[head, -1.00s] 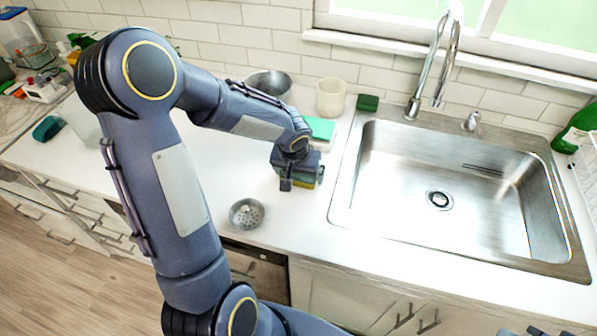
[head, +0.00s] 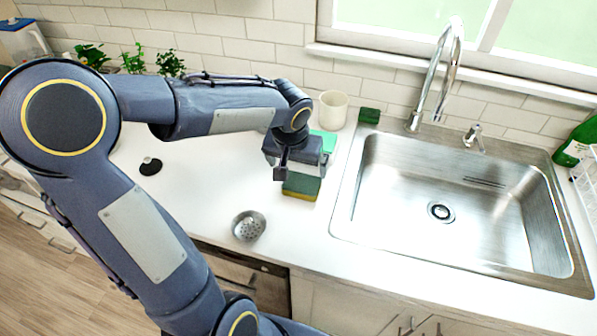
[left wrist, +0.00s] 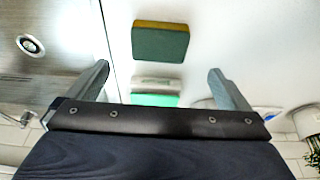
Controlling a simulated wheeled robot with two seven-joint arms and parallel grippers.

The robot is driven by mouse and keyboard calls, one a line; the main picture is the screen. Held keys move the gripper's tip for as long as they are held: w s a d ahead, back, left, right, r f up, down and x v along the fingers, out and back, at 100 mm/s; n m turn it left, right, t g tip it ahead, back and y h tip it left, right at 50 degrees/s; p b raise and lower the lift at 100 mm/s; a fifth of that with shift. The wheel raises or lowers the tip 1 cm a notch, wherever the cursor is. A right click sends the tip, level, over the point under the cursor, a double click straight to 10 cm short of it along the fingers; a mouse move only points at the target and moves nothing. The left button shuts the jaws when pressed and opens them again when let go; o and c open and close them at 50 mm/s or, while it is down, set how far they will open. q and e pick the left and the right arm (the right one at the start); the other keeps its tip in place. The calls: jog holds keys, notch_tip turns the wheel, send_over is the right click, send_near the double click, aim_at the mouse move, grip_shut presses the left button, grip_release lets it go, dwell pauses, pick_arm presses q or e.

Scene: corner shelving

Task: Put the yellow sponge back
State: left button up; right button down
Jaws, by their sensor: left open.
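The yellow sponge (head: 301,187), with a green top and a yellow lower layer, lies flat on the white counter left of the sink. It also shows in the left wrist view (left wrist: 160,44), clear of both fingers. My left gripper (head: 301,168) is open and empty, just above and behind the sponge in the head view. My right gripper is not in view.
A green-and-white item (head: 328,141) lies behind my gripper, partly hidden. A cream cup (head: 333,110) and a dark green sponge (head: 369,116) stand near the wall. The steel sink (head: 400,205) is empty. A metal strainer (head: 248,226) sits near the counter's front edge.

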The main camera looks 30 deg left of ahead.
pick_arm(q)
jog(key=s+d+r+t+h, duration=0.1)
jog(key=s+d+h, duration=0.1)
jog(key=s, duration=0.7)
jog(key=s+d+r+m+t+h, duration=0.1)
jog(key=s+d, duration=0.3)
jog(key=s, duration=0.5)
jog(key=shift+s+d+r+h, duration=0.25)
jog(key=shift+r+h, duration=0.35)
jog(key=shift+h, duration=0.2)
